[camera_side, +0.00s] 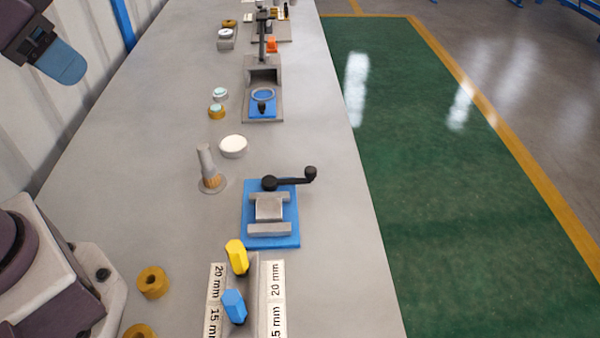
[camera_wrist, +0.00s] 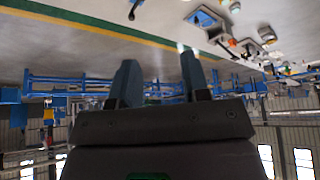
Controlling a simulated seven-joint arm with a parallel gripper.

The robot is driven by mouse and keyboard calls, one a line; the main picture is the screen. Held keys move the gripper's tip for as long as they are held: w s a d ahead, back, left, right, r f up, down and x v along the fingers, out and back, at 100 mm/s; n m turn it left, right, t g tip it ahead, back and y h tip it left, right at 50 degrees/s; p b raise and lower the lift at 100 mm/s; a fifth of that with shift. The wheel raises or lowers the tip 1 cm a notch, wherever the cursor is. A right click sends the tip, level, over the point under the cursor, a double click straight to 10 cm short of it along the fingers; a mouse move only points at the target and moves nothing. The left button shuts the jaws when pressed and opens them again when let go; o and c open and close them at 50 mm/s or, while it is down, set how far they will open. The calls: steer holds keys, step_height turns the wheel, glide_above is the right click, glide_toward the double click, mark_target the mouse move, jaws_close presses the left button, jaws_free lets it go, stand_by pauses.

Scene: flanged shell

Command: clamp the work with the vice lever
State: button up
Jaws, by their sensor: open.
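The vice (camera_side: 283,241) has a blue base plate and grey jaws, and it stands on the bench near the front right edge. A grey block (camera_side: 268,208), which looks like the work, sits between the jaws. The vice lever (camera_side: 290,180) is black, lies across the far end of the vice and has a knob at its right end. My gripper (camera_wrist: 158,78) is open and empty in the wrist view, its two fingers apart. In the side view, a blue finger (camera_side: 62,62) shows at the upper left, high up and well away from the vice.
Yellow (camera_side: 237,257) and blue (camera_side: 233,306) hex pieces stand by the size labels in front. Brass rings (camera_side: 152,282) lie at left.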

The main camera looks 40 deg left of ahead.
steer(key=shift+o, duration=0.8)
steer(key=n+g, duration=0.6)
steer(key=n, duration=0.8)
glide_toward(312, 170)
step_height(312, 170, down, 10)
steer(key=shift+s+f, duration=0.1)
steer(key=shift+s, duration=0.05)
jaws_close()
